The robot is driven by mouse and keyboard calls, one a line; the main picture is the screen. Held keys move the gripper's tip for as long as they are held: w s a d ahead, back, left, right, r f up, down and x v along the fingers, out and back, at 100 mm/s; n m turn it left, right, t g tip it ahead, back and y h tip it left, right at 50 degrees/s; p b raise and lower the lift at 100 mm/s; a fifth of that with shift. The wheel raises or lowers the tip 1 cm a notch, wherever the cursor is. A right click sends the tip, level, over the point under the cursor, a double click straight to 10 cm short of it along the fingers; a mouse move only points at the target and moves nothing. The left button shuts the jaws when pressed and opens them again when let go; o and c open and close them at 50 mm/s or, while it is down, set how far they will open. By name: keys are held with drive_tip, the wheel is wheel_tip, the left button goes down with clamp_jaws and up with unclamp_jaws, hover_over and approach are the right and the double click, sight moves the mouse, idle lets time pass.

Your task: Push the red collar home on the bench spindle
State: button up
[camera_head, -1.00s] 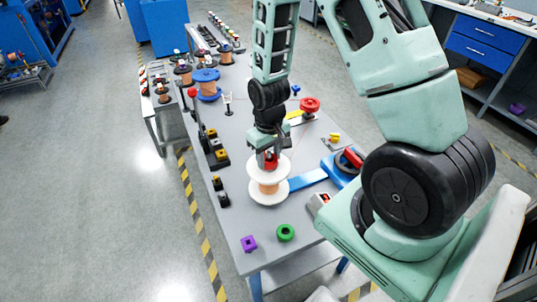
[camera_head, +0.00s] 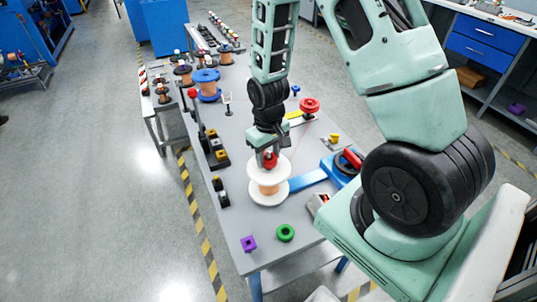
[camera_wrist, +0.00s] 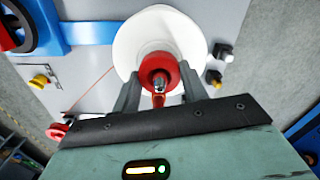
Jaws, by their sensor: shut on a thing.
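The red collar (camera_wrist: 159,72) is between the two fingers of my gripper (camera_wrist: 159,92) in the wrist view. A metallic spindle tip shows through the collar's middle, so the collar is around the spindle. Below it is a white-flanged spool (camera_head: 269,189) with a copper-coloured winding, upright on the bench. The wrist view shows the spool's white top flange (camera_wrist: 130,45) around the collar. In the head view my gripper (camera_head: 269,163) is shut on the red collar (camera_head: 270,159) at the spool's top. Whether the collar touches the flange I cannot tell.
A blue arm (camera_head: 308,179) runs from beside the spool to a blue base with a red part. A green ring (camera_head: 286,232) and a purple piece (camera_head: 248,243) lie at the bench's near end. Black blocks with yellow parts (camera_head: 216,150) line the left edge.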

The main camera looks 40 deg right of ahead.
drive_tip(key=shift+f, duration=0.1)
drive_tip(key=shift+f, duration=0.2)
drive_tip(key=shift+r, duration=0.35)
idle(0.6)
drive_tip(key=shift+f, duration=0.2)
drive_tip(key=shift+f, duration=0.15)
idle(0.3)
drive_tip(key=shift+s+r, duration=0.1)
drive_tip(key=shift+r, duration=0.2)
idle(1.0)
